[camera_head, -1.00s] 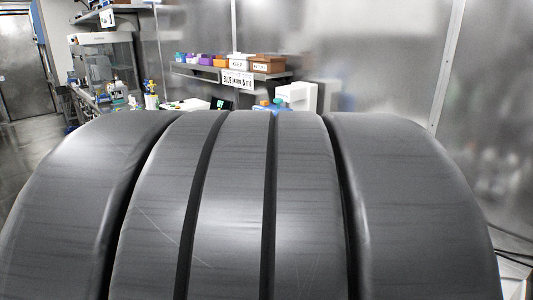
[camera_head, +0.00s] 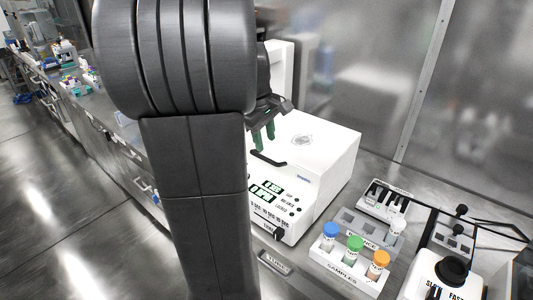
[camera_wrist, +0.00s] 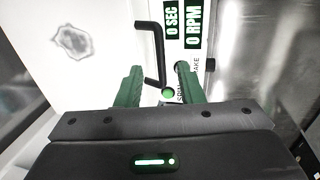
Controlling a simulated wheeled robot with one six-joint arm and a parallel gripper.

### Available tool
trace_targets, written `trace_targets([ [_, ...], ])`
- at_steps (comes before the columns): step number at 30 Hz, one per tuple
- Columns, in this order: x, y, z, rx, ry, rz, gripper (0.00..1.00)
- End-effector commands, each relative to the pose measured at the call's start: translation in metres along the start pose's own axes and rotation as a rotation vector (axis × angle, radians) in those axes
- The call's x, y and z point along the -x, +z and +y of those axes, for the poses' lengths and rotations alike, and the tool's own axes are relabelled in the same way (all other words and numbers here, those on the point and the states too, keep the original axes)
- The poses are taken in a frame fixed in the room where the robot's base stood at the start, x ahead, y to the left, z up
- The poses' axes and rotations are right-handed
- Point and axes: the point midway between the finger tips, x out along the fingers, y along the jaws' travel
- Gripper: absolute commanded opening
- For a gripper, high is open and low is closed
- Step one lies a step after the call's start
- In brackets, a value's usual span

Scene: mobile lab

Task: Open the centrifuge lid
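The centrifuge (camera_head: 330,168) is a white box on the bench in the head view, with green displays and printed labels on its front. Its lid looks shut and carries a black bar handle (camera_head: 268,161). My gripper (camera_head: 263,138) has green fingers and is above the handle, near the lid's front edge. In the wrist view my gripper (camera_wrist: 159,75) is open, fingers spread apart. The handle (camera_wrist: 150,38) shows beyond and between the fingers, and I cannot tell whether they touch it. The displays read 0 SEC and 0 RPM. My arm hides the centrifuge's left side.
A sample rack (camera_head: 334,262) with blue, green and orange capped tubes stands right of the centrifuge. A wall panel stands behind the bench. Open floor (camera_head: 60,200) lies at left.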

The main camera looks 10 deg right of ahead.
Motion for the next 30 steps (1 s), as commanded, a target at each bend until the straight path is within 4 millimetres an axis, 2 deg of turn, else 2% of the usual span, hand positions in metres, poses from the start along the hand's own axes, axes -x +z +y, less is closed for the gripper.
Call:
trace_targets([
  [3,-0.025,0.001,0.0,-0.001,-0.003,-0.003,0.34],
  [9,-0.054,0.001,0.0,-0.001,-0.001,-0.002,0.34],
  [15,-0.064,0.0,0.0,-0.001,0.0,0.0,0.34],
  [22,-0.065,0.0,0.0,-0.001,0.001,0.001,0.34],
  [23,-0.065,0.0,0.0,-0.001,0.001,0.001,0.32],
  [28,-0.065,0.0,0.0,-0.001,0.001,0.001,0.0],
  [30,-0.065,0.0,0.0,-0.001,0.001,0.001,0.0],
])
